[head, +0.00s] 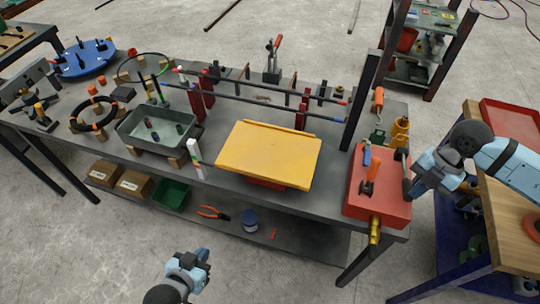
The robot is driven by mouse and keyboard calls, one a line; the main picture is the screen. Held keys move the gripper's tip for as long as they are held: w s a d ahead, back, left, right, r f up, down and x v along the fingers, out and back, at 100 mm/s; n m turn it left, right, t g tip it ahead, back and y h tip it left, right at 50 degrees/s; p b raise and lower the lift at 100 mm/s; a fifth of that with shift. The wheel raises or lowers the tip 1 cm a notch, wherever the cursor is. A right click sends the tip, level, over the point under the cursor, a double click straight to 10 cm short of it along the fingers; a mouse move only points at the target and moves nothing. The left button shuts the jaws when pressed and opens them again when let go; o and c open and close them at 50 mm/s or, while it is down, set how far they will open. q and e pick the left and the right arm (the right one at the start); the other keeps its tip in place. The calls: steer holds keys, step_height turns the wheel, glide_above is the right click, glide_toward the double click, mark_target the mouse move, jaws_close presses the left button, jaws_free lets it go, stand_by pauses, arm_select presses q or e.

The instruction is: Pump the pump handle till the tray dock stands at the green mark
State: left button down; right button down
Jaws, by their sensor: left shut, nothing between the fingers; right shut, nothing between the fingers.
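A yellow platform (268,152), which looks like the tray dock, sits at the front middle of the grey bench above a red base (266,184). A white upright post (193,148) with a small green patch low on it stands at its left. The platform's exact height against the mark cannot be told. A red box (372,200) at the bench's right end has a black upright bar (405,172) at its right side, probably the pump handle. My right gripper (411,187) is shut beside this bar; contact is unclear. My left gripper (200,258) is shut and empty, in front of the bench.
A grey-green tub (128,128) stands left of the post. Long rods lie on red stands (208,92) behind the platform. A black post (362,100) rises behind the red box. A wooden-topped table (508,235) stands close at right. The floor at front left is clear.

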steer(key=shift+f, duration=0.15)
steer(key=shift+s+f+b, duration=0.15)
steer(key=shift+f+b, duration=0.2)
steer(key=shift+f, duration=0.2)
steer(key=shift+s+f+b, duration=0.1)
steer(key=shift+f+b, duration=0.2)
steer(key=shift+f, duration=0.25)
steer(key=shift+r, duration=0.1)
steer(key=w+r+p, duration=0.1)
steer(key=r+p, duration=0.1)
steer(key=r, duration=0.1)
steer(key=w+r+p, duration=0.1)
steer(key=r+p, duration=0.1)
steer(key=r, duration=0.1)
steer(key=w+r+p, duration=0.1)
steer(key=r, duration=0.2)
steer(key=shift+w+d+p, duration=0.2)
steer(key=shift+d+p, duration=0.1)
steer(key=shift+p, duration=0.1)
steer(key=shift+f, duration=0.1)
